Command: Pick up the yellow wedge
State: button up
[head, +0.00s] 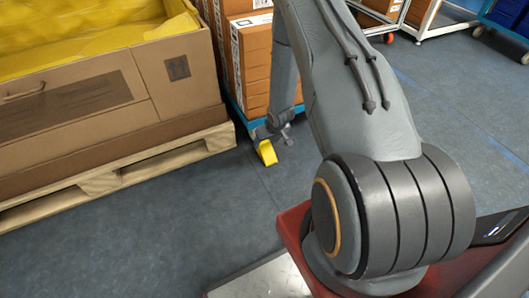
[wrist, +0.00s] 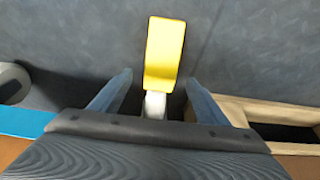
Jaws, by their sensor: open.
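The yellow wedge (head: 267,152) is on the grey floor in the head view, just right of the wooden pallet's corner. In the wrist view the wedge (wrist: 164,52) is a long yellow piece with a small pale part at its near end. My gripper (head: 273,130) is right at the wedge in the head view. In the wrist view my gripper's two fingers (wrist: 157,85) are spread apart, one on each side of the wedge's near end, with gaps on both sides. The gripper is open and holds nothing.
A large cardboard box with yellow lining (head: 90,95) stands on a wooden pallet (head: 120,172) at the left. Stacked brown boxes (head: 257,60) on a blue cart stand behind the wedge. White wheeled carts (head: 430,20) are farther back. Open floor (head: 200,205) lies in front.

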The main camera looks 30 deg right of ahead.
aim_at(265, 145)
jog(key=shift+b+x, duration=1.7)
jog(key=shift+x, duration=1.15)
jog(key=shift+s, duration=0.15)
jog(key=shift+c, duration=0.5)
jog(key=c, duration=1.2)
jog(key=shift+r+p, duration=0.7)
jog(key=shift+r, duration=0.25)
notch_tip(265, 145, up, 2)
jog(key=shift+s+r+p, duration=0.1)
jog(key=shift+p, duration=0.55)
jog(key=s+p, duration=0.2)
jog(key=s, duration=0.4)
jog(key=s+p, duration=0.1)
jog(key=s, duration=0.5)
jog(key=s+p, duration=0.2)
jog(key=s, duration=0.3)
jog(key=shift+s+f+p, duration=0.3)
jog(key=shift+s+f, duration=0.05)
jog(key=shift+s, duration=0.05)
